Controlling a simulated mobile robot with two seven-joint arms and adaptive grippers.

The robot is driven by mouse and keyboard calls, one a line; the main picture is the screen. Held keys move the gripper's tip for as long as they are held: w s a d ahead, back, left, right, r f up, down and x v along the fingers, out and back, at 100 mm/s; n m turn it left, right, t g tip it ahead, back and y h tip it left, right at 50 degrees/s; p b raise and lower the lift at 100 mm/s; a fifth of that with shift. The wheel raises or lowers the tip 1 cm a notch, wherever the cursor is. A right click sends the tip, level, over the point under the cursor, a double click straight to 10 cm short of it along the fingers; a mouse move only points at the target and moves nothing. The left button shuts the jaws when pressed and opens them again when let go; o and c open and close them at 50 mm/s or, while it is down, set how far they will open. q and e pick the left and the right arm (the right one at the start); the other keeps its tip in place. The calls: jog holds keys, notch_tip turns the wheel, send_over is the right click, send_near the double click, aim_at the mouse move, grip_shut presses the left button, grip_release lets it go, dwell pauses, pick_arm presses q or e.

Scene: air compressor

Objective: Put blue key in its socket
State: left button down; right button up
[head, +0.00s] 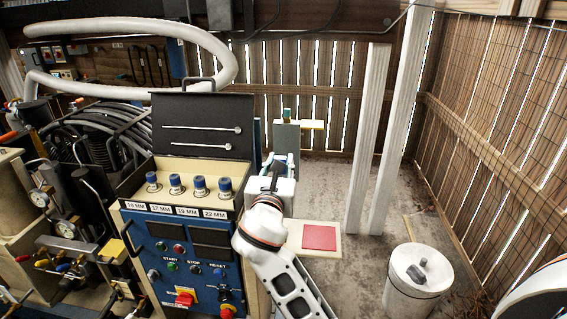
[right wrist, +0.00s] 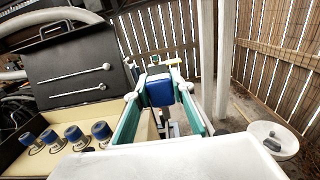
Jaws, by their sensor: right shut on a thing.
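My right gripper (head: 280,163) reaches up beside the open black-lidded box and points away from the camera. In the right wrist view its teal fingers (right wrist: 160,98) are closed around a blue block-shaped piece (right wrist: 160,90) with a dark top, which looks like the blue key. In the head view the gripper and arm mostly hide this piece. The blue control panel (head: 190,250) stands left of my right forearm, with buttons, a red-and-yellow switch (head: 184,297) and a dark blue fitting (head: 226,284). I cannot tell which opening is the key's socket. My left gripper is out of view.
Several blue-topped sockets (head: 175,184) stand in the labelled tray under the open lid (head: 203,125). A grey post (head: 287,138) stands beyond the gripper. A red pad (head: 319,237) lies to the right, and a white drum (head: 414,286) stands on open floor.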

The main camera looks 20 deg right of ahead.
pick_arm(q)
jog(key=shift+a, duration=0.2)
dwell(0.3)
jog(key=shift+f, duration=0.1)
pick_arm(e)
jog(key=shift+f, duration=0.1)
